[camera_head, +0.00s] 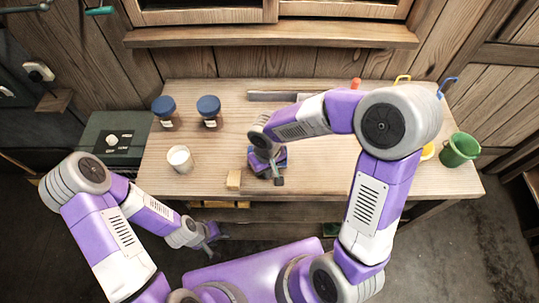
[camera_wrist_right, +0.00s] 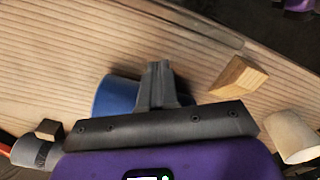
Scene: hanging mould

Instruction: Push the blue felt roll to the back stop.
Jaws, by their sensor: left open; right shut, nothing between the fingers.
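The blue felt roll (camera_wrist_right: 114,96) shows in the right wrist view, partly hidden behind my right gripper's fingers. In the head view only a blue sliver beside that gripper may belong to it. My right gripper (camera_head: 278,180) is shut and empty, low over the table's front middle; its fingers (camera_wrist_right: 157,80) are together right beside the roll, and I cannot tell whether they touch it. A grey bar (camera_head: 272,96) lies along the table's back, partly behind my right arm; I cannot tell if it is the back stop. My left gripper (camera_head: 212,240) is open and empty, before the table's front edge.
A small wooden block (camera_head: 233,180) stands left of my right gripper, with a whitish cup (camera_head: 180,159) further left. Two blue-lidded jars (camera_head: 208,111) (camera_head: 164,112) stand at the back left. A green cup (camera_head: 459,149) is at the right. My right arm crosses the table's right half.

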